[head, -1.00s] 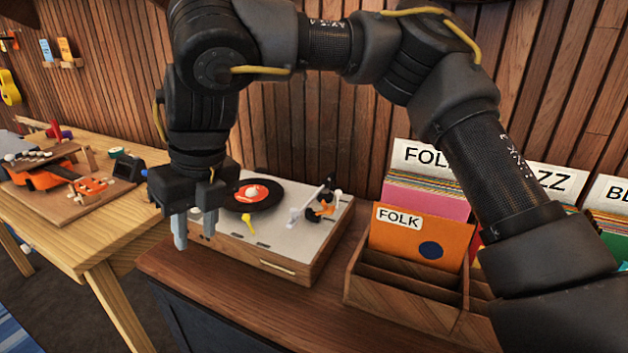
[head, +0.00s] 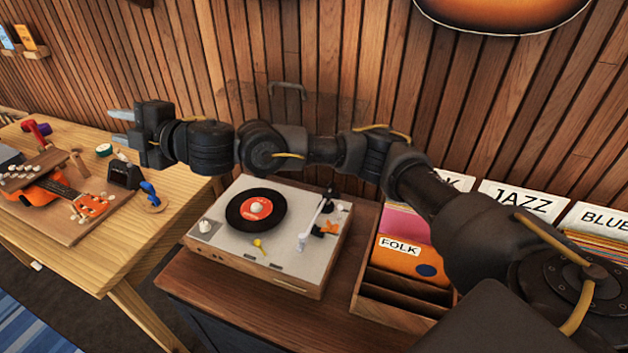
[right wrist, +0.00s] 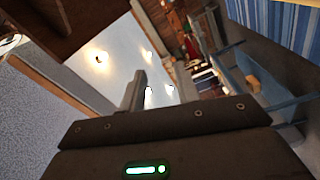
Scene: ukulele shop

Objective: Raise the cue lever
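The record player (head: 225,250) stands on a brown cabinet with a black record (head: 240,208) with a red label on its platter. The tonearm (head: 312,225) is on the right of its deck. Small orange and black parts (head: 326,229) sit beside the tonearm, and a yellow lever (head: 259,244) is near the front edge. I cannot tell for sure which of these is the cue lever, or its position. My right gripper (head: 121,126) is open and empty, pointing left in the air above and left of the player, touching nothing. My left gripper is out of view.
A record crate (head: 398,317) stands close right of the player. On the left, a wooden workbench (head: 115,255) holds an orange ukulele (head: 45,195) and small tools. A slatted wall (head: 200,60) is behind. My right arm spans the space above and behind the player.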

